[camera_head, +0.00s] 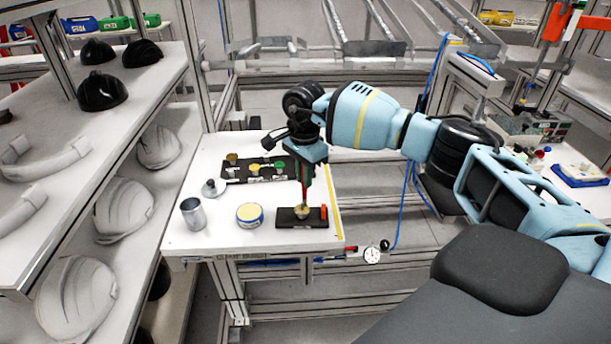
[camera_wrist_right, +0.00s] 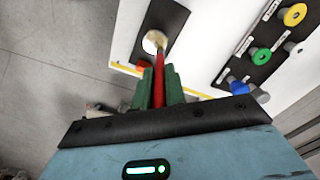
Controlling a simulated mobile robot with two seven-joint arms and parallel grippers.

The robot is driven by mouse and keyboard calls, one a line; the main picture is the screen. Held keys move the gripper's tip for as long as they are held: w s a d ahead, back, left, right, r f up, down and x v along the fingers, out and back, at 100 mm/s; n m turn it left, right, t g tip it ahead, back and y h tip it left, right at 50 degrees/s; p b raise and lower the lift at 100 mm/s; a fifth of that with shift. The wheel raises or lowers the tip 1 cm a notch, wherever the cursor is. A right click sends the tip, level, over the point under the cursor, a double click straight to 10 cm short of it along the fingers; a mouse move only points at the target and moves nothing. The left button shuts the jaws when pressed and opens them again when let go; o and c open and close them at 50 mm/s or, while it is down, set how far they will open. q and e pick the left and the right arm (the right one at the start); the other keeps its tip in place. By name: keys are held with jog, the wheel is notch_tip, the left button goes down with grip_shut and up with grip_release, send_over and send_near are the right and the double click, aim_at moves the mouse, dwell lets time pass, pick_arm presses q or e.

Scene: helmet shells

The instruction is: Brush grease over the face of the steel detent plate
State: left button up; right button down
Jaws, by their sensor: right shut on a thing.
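My right gripper (camera_head: 306,172) is shut on a brush with a red handle, which points down at the work table. In the right wrist view the red brush handle (camera_wrist_right: 158,88) sits between the green fingers (camera_wrist_right: 159,98). The pale brush tip is at the round steel detent plate (camera_wrist_right: 151,46), on a black base (camera_wrist_right: 176,20). The tip overlaps the plate; I cannot tell whether it touches. In the head view the black base (camera_head: 288,217) lies at the table's front right. A round tin of pale yellow grease (camera_head: 250,213) stands open to its left. My left gripper is out of view.
A grey metal cup (camera_head: 193,214) and a small grey knobbed piece (camera_head: 213,188) stand further left. A black board with coloured knobs (camera_head: 235,172) lies behind. A shelf with helmet shells (camera_head: 123,210) borders the left side. The table's right edge has a yellow strip (camera_head: 335,203).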

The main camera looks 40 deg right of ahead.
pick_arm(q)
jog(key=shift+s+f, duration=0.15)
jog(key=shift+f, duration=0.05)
pick_arm(e)
jog(key=shift+w+a, duration=0.25)
jog(key=shift+w, duration=0.05)
jog(key=shift+w+a, duration=0.1)
jog(key=shift+a, duration=0.25)
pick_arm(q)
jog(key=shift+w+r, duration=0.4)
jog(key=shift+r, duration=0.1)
pick_arm(e)
jog(key=shift+s+a+f, duration=0.1)
jog(key=shift+s+a, duration=0.2)
jog(key=shift+a, duration=0.25)
pick_arm(q)
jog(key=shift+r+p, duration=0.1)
jog(key=shift+p, duration=0.2)
pick_arm(e)
jog(key=shift+s, duration=0.1)
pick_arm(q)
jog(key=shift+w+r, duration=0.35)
pick_arm(e)
jog(key=shift+s+a, duration=0.1)
jog(key=shift+s, duration=0.15)
pick_arm(q)
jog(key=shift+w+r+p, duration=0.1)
jog(key=shift+p, duration=0.2)
pick_arm(e)
jog(key=shift+s, duration=0.15)
